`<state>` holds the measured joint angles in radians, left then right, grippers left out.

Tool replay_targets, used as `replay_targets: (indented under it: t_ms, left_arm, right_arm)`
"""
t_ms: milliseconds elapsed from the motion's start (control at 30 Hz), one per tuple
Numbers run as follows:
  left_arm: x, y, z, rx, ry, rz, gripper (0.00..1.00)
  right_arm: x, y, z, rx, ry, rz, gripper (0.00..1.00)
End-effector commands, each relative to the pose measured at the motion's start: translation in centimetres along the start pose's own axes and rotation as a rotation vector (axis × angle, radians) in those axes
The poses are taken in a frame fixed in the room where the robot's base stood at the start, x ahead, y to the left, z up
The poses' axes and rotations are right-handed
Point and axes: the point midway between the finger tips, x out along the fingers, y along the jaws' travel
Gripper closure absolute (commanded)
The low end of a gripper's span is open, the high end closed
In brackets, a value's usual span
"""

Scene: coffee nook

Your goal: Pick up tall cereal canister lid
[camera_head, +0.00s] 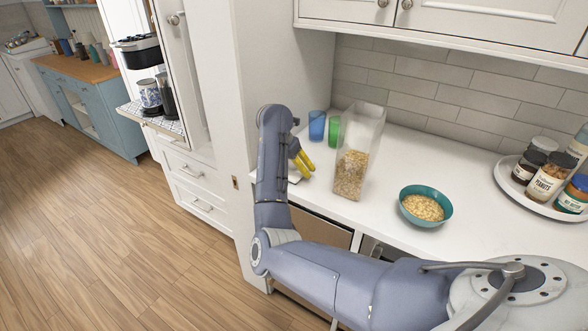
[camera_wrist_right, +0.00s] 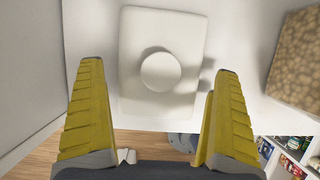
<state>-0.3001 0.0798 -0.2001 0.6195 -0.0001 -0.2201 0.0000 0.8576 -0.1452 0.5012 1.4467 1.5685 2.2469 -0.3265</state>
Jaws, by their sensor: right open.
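The tall cereal canister lid (camera_wrist_right: 132,28) is a white rounded rectangle with a round knob (camera_wrist_right: 160,71) on top. It lies flat on the white counter in the right wrist view. In the head view only a pale edge of it (camera_head: 293,180) shows beneath my gripper. My right gripper (camera_head: 302,164) is open and empty, and points down above the lid. In the wrist view its yellow fingers (camera_wrist_right: 159,66) stand on either side of the knob, apart from it. The clear tall canister (camera_head: 362,130), part filled with cereal, stands open to the right. My left gripper is not in view.
Blue (camera_head: 317,126) and green (camera_head: 334,130) cups stand behind the lid, near the canister. A teal bowl of cereal (camera_head: 425,205) sits to the right. A round tray (camera_head: 508,183) of jars is at the far right. A tall cabinet side (camera_head: 285,60) rises at the left.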

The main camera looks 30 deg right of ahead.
Motion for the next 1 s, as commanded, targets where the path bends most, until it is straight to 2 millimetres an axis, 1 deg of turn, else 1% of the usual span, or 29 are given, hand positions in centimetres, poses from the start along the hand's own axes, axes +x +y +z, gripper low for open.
replay_targets:
  t_ms: [100,200,467,800,867,900,1000]
  left_arm:
    - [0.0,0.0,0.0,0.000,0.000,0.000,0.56]
    - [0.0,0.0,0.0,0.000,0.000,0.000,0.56]
    - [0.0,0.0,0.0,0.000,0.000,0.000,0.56]
    - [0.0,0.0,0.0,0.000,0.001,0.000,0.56]
    - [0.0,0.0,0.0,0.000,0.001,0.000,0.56]
    - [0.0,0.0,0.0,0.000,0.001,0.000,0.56]
    - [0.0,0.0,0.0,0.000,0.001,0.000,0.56]
  right_arm:
    - [1.0,0.0,0.0,-0.001,-0.001,-0.001,0.00]
    - [1.4,0.0,0.0,-0.001,0.000,0.000,0.00]
    - [1.5,0.1,0.0,0.000,0.000,0.001,0.00]
    - [1.5,0.1,0.0,0.000,0.000,0.001,0.39]
    - [1.5,0.1,0.0,0.000,0.000,0.001,0.39]
    - [1.5,0.1,0.0,0.000,0.000,0.001,0.43]
    - [1.5,0.1,0.0,0.000,-0.001,0.001,0.43]
